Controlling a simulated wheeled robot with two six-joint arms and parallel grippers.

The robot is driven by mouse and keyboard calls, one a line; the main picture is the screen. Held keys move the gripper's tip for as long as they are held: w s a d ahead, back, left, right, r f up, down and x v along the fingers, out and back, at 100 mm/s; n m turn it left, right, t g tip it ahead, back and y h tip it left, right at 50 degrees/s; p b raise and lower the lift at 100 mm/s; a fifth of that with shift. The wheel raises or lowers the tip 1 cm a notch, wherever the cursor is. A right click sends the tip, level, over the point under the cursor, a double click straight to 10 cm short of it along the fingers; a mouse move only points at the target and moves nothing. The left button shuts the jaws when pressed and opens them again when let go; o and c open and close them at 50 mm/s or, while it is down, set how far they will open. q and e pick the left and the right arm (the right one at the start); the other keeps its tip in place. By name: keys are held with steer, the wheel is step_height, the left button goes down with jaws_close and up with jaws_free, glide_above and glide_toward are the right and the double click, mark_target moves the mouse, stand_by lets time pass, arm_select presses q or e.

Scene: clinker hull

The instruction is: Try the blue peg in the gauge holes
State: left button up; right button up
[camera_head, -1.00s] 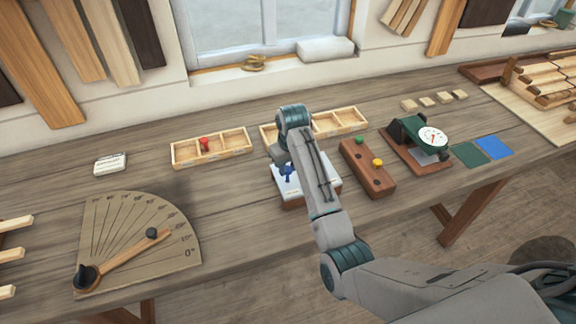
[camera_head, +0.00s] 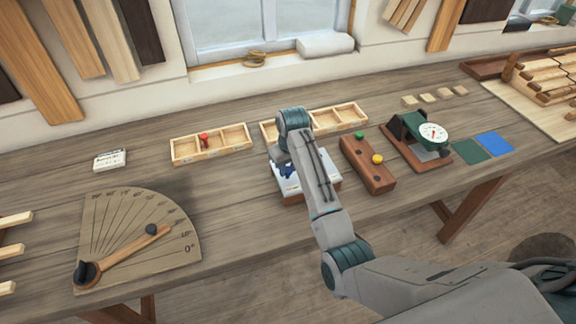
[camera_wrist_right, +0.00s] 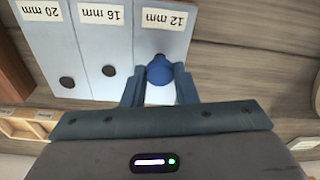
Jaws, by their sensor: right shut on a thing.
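The blue peg (camera_wrist_right: 160,71) is between the fingers of my right gripper (camera_wrist_right: 160,88), which is shut on it. The gauge (camera_wrist_right: 85,45) is a pale plate with labelled strips; in the right wrist view its labels 20 mm, 16 mm and 12 mm read upside down. The peg is at the 12 mm strip, over or at its hole, which it mostly covers; I cannot tell how deep it is. The 20 mm and 16 mm holes show dark and empty. In the head view my right arm partly hides the gauge (camera_head: 291,188) and peg (camera_head: 287,171).
Behind stand a wooden tray (camera_head: 183,157) with a red peg (camera_head: 204,140) and another divided tray (camera_head: 349,111). To the right are a wooden block (camera_head: 369,174) with green and yellow pegs and a dial instrument (camera_head: 432,134). A protractor board (camera_head: 178,235) lies left; bench between is clear.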

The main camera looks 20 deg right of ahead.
steer(key=shift+r, duration=0.1)
stand_by(0.4)
steer(key=shift+r, duration=2.5)
